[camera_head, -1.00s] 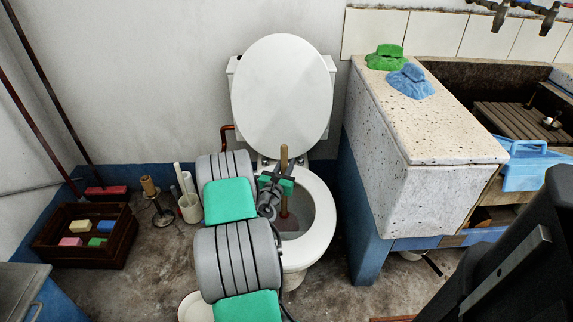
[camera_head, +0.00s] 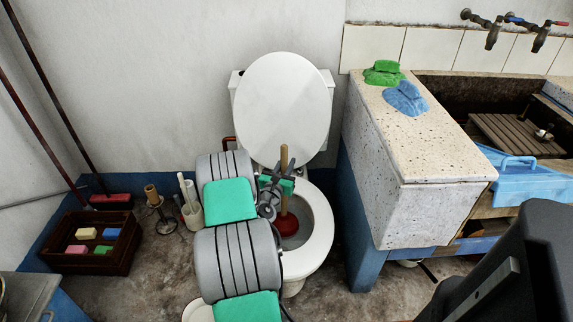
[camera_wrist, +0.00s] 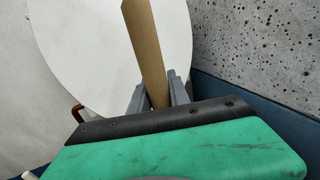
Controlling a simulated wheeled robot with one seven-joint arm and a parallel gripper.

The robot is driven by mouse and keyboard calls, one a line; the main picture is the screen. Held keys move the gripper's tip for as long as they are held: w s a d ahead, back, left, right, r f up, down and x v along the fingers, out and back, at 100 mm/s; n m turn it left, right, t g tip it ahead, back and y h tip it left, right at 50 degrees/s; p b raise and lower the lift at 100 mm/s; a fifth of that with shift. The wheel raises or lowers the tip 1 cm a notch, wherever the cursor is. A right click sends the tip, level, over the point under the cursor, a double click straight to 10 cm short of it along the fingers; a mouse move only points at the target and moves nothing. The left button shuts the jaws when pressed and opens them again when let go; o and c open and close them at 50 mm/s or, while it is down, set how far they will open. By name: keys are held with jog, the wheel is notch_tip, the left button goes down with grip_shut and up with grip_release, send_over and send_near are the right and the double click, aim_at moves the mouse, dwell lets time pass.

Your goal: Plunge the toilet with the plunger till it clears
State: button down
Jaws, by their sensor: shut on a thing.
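The white toilet (camera_head: 319,232) stands against the back wall with its lid (camera_head: 284,108) raised. The plunger (camera_head: 284,157) has a wooden handle and a red rubber cup (camera_head: 286,224). It stands roughly upright in the bowl, with the cup inside the bowl opening. My gripper (camera_head: 280,183) is shut on the plunger's handle above the bowl. In the wrist view the handle (camera_wrist: 146,45) rises between the grey fingers (camera_wrist: 157,95), in front of the white lid. The lowest edge of the cup and the bowl's outlet are hard to make out.
A speckled stone washtrough (camera_head: 418,150) with green and blue cloths (camera_head: 405,97) stands close on the right. A toilet brush holder (camera_head: 192,212), a paper stand (camera_head: 155,200) and a wooden crate (camera_head: 93,262) with coloured blocks stand on the left.

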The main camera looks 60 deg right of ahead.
notch_tip(320, 180, down, 6)
jog(key=b, duration=0.4)
jog(key=shift+b, duration=0.4)
dwell(0.3)
notch_tip(320, 180, up, 6)
jog(key=p, duration=0.6)
notch_tip(320, 180, down, 6)
jog(key=b, duration=0.5)
dwell(0.5)
